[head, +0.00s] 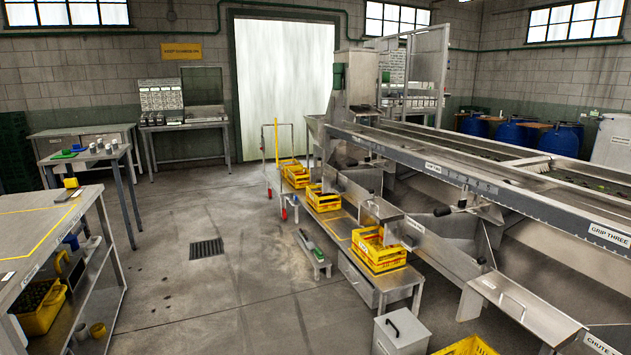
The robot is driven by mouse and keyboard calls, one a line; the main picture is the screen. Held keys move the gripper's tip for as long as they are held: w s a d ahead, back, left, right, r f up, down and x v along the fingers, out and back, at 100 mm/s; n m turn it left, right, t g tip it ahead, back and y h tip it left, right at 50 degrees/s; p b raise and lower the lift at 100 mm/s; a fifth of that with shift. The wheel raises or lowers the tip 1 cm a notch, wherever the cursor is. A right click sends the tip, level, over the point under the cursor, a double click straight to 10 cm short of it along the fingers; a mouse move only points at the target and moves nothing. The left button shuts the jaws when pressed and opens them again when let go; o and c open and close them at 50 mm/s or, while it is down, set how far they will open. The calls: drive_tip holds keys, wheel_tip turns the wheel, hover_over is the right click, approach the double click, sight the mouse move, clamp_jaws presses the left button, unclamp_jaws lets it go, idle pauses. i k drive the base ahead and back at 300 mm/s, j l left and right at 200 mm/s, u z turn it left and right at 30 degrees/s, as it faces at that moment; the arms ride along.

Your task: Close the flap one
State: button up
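The steel roller sizer (500,185) runs from the back middle to the right edge, with sloping steel chutes along its near side. The nearer chute (445,228) has a dark handle (462,203) by it. A farther chute (352,186) sits beyond it, above the yellow crates. No label reading flap one is legible, so I cannot tell which part is flap one or how far it stands open. My gripper is not in view.
Yellow crates (379,250) stand below the chutes, one on a steel stand (385,283). A grey handled box (400,330) and a steel bench (522,308) are at the front right. A workbench (30,232) is at left. The floor (225,290) between is open, with a drain grate (206,248).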

sight(327, 171)
drive_tip(key=i+u, duration=0.45)
drive_tip(key=i+j, duration=0.1)
drive_tip(key=i, duration=5.8)
drive_tip(key=i+z, duration=0.15)
drive_tip(key=i, duration=0.4)
drive_tip(key=i+j+z, duration=0.2)
drive_tip(key=i, duration=0.4)
drive_tip(key=l, duration=0.1)
